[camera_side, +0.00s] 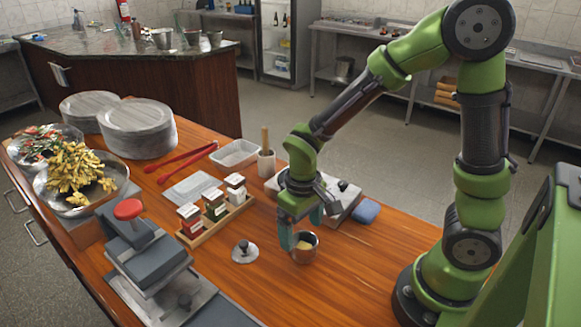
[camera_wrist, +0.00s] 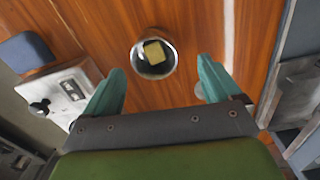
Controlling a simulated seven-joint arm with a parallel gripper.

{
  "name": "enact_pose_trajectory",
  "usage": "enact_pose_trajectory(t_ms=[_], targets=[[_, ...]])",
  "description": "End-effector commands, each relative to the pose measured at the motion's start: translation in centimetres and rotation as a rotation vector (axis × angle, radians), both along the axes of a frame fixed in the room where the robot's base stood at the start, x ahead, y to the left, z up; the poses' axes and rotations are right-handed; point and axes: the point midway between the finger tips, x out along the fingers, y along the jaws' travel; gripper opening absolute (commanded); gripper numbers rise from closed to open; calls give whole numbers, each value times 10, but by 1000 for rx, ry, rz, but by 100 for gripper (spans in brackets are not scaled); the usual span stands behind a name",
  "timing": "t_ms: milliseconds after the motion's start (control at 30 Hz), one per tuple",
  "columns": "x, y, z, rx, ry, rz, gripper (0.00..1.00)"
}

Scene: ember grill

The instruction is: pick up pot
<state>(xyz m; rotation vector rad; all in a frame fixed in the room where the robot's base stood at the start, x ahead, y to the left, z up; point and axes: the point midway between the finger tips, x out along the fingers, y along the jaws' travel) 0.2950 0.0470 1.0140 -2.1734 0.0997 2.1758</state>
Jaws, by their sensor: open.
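The pot is a small round metal pot (camera_side: 304,257) on the wooden counter, upright, with a yellow block inside. In the wrist view the pot (camera_wrist: 151,73) shows from above, with the yellow block (camera_wrist: 157,54) in it. My gripper (camera_side: 301,229) points down at the pot from above and beside it. In the wrist view the two teal fingers of my gripper (camera_wrist: 160,66) are spread wide and nothing is between them; the pot appears ahead, between their tips. I cannot tell whether a finger touches the pot.
A small lid with a knob (camera_side: 244,253) lies left of the pot. A tray of spice jars (camera_side: 215,207) stands behind it. A blue sponge (camera_side: 366,211) and a metal appliance (camera_side: 345,199) are at the right back. Bare counter lies in front of the pot.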

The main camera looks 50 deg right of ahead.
Motion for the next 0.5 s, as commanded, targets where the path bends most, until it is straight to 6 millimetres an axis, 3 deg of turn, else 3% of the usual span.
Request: enact_pose_trajectory(t_ms=[167,500], targets=[[-1,-1,-11,-1,1,-1,90],[-4,-7,-55,0,1,0,90]])
